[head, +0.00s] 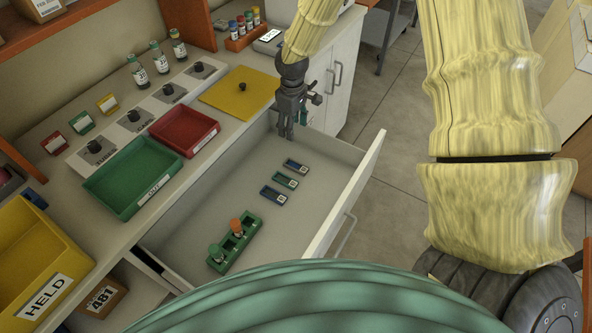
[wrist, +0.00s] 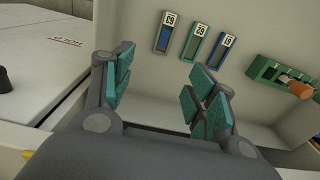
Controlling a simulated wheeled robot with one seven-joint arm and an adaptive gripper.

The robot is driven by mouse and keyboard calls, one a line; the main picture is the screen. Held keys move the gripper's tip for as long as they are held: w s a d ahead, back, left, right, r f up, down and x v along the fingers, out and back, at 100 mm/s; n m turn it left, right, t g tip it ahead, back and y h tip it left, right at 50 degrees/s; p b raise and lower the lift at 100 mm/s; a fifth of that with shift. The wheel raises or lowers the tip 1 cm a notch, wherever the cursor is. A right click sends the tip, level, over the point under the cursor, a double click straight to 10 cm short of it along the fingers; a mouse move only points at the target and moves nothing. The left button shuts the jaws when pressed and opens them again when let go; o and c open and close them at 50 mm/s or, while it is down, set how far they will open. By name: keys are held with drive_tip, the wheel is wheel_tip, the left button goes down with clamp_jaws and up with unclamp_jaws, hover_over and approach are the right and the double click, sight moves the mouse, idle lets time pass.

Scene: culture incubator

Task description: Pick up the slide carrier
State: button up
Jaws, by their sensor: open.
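Three small slide carriers lie in a row on the floor of the open drawer (head: 205,215). My gripper (head: 286,135) is open and empty, at the drawer's far end, beyond the carriers. Its teal-padded fingers (wrist: 160,75) stand apart in the wrist view.
A green rack (head: 236,246) with an orange-capped and a green-capped item stands in the drawer's near part; it also shows in the wrist view (wrist: 268,70). Green (head: 120,200) and red (head: 205,146) trays and a yellow mat (head: 222,100) are on the counter. The drawer front (head: 345,195) stands right.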

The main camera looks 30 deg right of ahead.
drive_tip(key=b, duration=0.5)
hover_over(294, 164)
wheel_tip(294, 164, down, 6)
drive_tip(key=r, duration=0.1)
drive_tip(key=f, duration=0.4)
drive_tip(key=w+f, duration=0.1)
drive_tip(key=f, duration=0.1)
drive_tip(key=shift+d+f, duration=0.1)
drive_tip(key=shift+f, duration=0.15)
drive_tip(key=shift+s+a+f+p, duration=0.1)
drive_tip(key=shift+s+f+p, duration=0.2)
drive_tip(key=shift+f, duration=0.75)
drive_tip(key=shift+s+a+f+p, duration=0.15)
drive_tip(key=shift+s+f, duration=0.1)
drive_tip(key=shift+f, duration=0.75)
drive_tip(key=shift+d+f, duration=0.1)
drive_tip(key=shift+f, duration=0.65)
drive_tip(key=shift+c, duration=0.2)
drive_tip(key=c, duration=0.9)
